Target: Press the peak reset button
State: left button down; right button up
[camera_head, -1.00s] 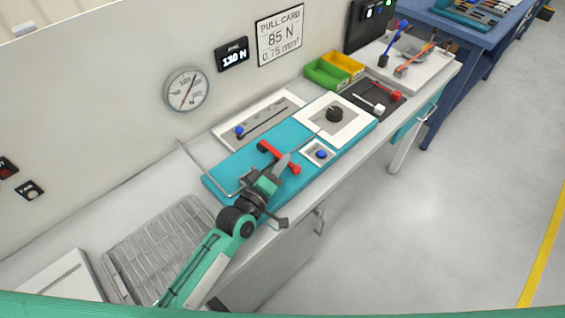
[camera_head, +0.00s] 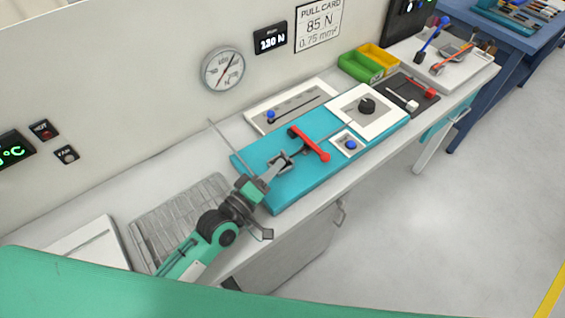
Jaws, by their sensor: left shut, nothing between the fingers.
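A small blue button (camera_head: 351,145), which seems to be the peak reset button, sits on a white square plate on the teal fixture (camera_head: 266,196). Its top shows clear, with nothing touching it. My left gripper (camera_head: 279,166) is shut and empty, over the left part of the teal fixture. It is to the left of the button, with a red handle (camera_head: 311,145) between them. Whether its tips touch the fixture or the grey part near them, I cannot tell. My right gripper is not in view.
A black knob (camera_head: 367,106) on a white panel stands behind the button. A blue-knobbed lever (camera_head: 271,115) lies in a tray at the back. Green (camera_head: 360,67) and yellow (camera_head: 379,58) bins stand further right. A dial gauge (camera_head: 223,69) is on the wall.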

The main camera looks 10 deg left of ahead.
aim_at(351, 144)
jog(key=k, duration=1)
